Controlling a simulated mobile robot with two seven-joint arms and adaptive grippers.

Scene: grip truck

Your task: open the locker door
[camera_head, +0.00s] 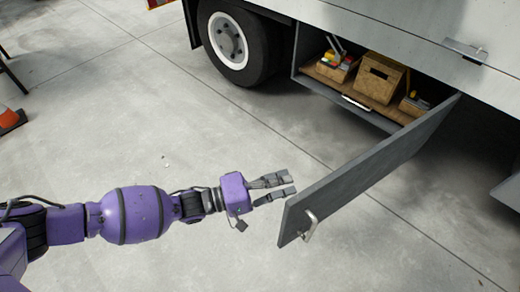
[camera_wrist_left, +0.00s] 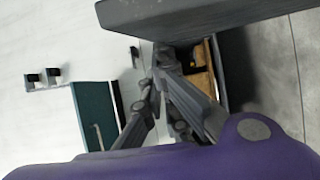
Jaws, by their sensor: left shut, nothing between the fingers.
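The locker door (camera_head: 375,165) is a grey panel that stands swung wide open from the truck's side locker. Its metal handle (camera_head: 309,226) is on the outer face near the free end. The open locker (camera_head: 400,122) shows its inside. My left gripper (camera_head: 291,182) is shut and empty, just left of the door's free end and apart from the handle in the head view. In the left wrist view the gripper fingers (camera_wrist_left: 170,85) point up, and the grey door panel (camera_wrist_left: 200,15) crosses the top. My right gripper is out of view.
The locker holds a wooden crate (camera_head: 381,77) and boxes of tools on a wooden shelf. A truck wheel (camera_head: 229,42) stands left of the locker. A traffic cone (camera_head: 10,118) is at the far left. The concrete floor (camera_head: 130,120) around my arm is clear.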

